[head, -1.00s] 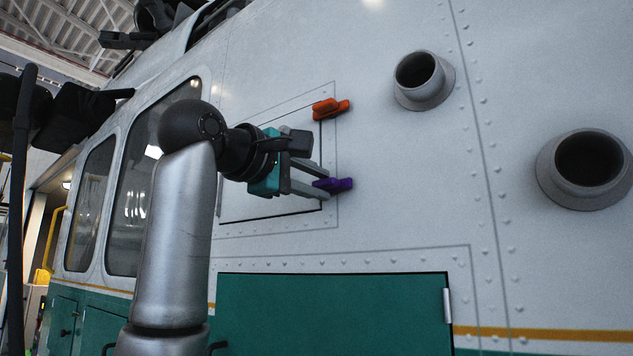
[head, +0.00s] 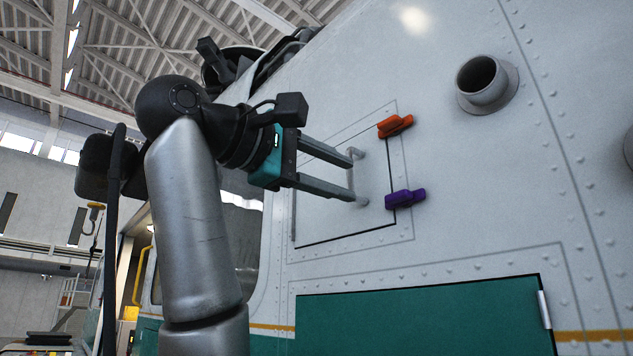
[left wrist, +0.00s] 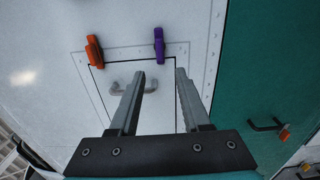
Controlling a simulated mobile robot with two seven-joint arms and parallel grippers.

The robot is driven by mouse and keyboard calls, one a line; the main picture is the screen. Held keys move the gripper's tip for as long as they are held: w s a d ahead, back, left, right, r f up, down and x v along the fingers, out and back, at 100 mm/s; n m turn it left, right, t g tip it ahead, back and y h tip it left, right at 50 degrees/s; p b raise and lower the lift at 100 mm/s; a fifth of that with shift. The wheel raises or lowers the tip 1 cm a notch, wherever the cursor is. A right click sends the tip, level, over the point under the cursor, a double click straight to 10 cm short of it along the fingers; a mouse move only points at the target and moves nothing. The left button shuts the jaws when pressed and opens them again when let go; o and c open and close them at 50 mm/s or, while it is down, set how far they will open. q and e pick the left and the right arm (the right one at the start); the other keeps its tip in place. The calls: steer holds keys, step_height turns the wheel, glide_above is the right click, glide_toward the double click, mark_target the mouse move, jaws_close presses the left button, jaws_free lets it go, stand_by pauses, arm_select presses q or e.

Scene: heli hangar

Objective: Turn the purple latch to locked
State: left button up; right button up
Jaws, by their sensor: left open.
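The purple latch (head: 405,198) sits at the lower right edge of a square hatch panel (head: 330,215) on the white helicopter side. It lies about level, across the panel's edge line. In the left wrist view the purple latch (left wrist: 158,45) shows beyond the fingertips, apart from them. My left gripper (head: 352,177) is open and empty, left of the latch, with its fingers near a grey handle (head: 361,165) on the panel. The wrist view shows the handle (left wrist: 122,90) partly behind one finger (left wrist: 160,76). Whether they touch I cannot tell. My right gripper is out of view.
An orange latch (head: 395,125) sits above the purple one on the same panel edge. A grey round port (head: 484,82) sticks out at the upper right. A green door (head: 430,318) lies below the panel. The wall right of the purple latch is clear.

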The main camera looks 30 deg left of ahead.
arm_select(q)
steer(key=b+v, duration=0.1)
steer(key=v, duration=0.2)
steer(key=shift+s+a, duration=0.15)
steer(key=shift+s, duration=0.25)
steer(key=shift+w, duration=0.1)
